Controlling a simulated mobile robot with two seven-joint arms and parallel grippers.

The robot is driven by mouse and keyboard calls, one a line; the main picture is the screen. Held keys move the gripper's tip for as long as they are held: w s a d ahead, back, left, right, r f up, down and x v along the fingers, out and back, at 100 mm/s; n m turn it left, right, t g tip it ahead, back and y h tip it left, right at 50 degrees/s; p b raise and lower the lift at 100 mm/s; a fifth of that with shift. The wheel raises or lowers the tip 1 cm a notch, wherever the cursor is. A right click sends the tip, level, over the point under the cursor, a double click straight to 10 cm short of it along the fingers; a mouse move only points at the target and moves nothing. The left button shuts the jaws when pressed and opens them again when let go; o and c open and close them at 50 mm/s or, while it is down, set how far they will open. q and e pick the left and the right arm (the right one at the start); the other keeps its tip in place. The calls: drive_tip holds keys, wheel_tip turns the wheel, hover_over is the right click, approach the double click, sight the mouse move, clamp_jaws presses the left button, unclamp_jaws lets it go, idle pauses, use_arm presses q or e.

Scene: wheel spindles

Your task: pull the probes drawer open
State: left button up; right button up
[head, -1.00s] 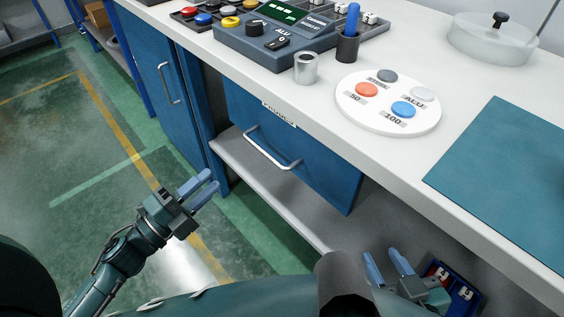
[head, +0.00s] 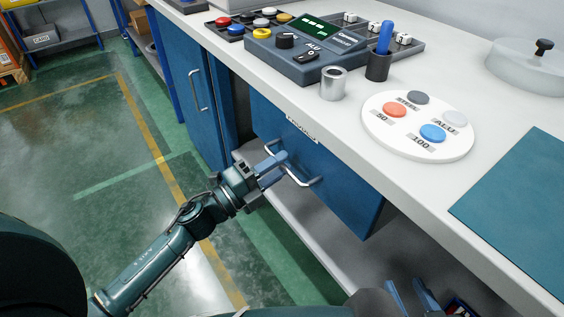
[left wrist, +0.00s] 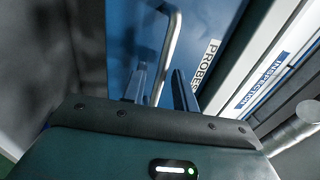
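The blue probes drawer (head: 341,190) sits under the white worktop and looks shut. Its label, PROBES (left wrist: 207,66), shows in the left wrist view. Its metal bar handle (head: 304,181) runs along the front; it also shows in the left wrist view (left wrist: 171,48). My left gripper (head: 277,168) is open at the handle. In the left wrist view, the bar passes between its two blue fingers (left wrist: 160,88); I cannot tell whether either touches it. My right gripper (head: 411,296) is low at the bottom edge, its fingers apart, its lower part cut off.
A blue cupboard door with its own handle (head: 197,90) stands left of the drawer. A grey shelf (head: 315,238) lies below it. The worktop (head: 300,107) carries a grey instrument, cups and a round button plate (head: 418,126). Open floor lies to the left.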

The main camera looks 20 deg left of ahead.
use_arm(q)
drive_tip(key=shift+w+d+r, duration=0.1)
drive_tip(key=shift+w+d, duration=0.3)
drive_tip(key=shift+w, duration=0.1)
drive_tip(key=shift+c, duration=0.6)
clamp_jaws()
